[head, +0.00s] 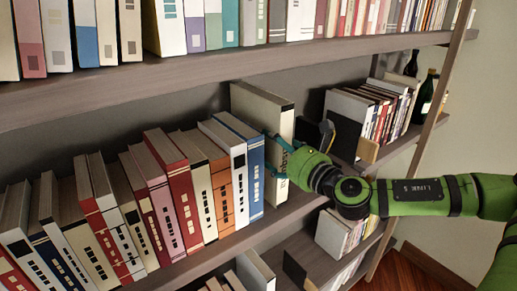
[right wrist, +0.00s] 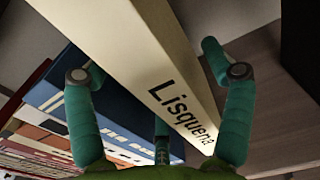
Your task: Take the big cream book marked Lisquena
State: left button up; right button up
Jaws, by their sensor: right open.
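The big cream book (head: 268,112) stands upright on the middle shelf, at the right end of a row of books. In the right wrist view the cream book (right wrist: 135,45) shows the name Lisquena in black on its spine. My right gripper (head: 274,158) is at the front of this book. In the right wrist view the open green fingers of my right gripper (right wrist: 150,68) are on either side of the spine, and I cannot tell whether they touch it. My left gripper is in neither view.
A blue and white book (head: 250,165) stands just left of the cream book. To the right are a dark bookend (head: 327,135), more books (head: 375,110) and a dark bottle (head: 426,97). The upper shelf (head: 190,82) hangs above, filled with books.

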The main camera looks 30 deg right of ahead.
aim_at(268, 140)
jog(key=shift+w+b, duration=0.2)
jog(key=shift+b, duration=0.1)
jog(key=shift+w+r+p, duration=0.35)
jog(key=shift+w+p, duration=0.15)
jog(key=shift+p, duration=0.4)
jog(key=shift+w+a+p, duration=0.2)
jog(key=shift+w+p, duration=0.75)
jog(key=shift+w, duration=0.05)
jog(key=shift+w+a+f, duration=0.1)
jog(key=shift+w+f, duration=0.25)
jog(key=shift+w, duration=0.1)
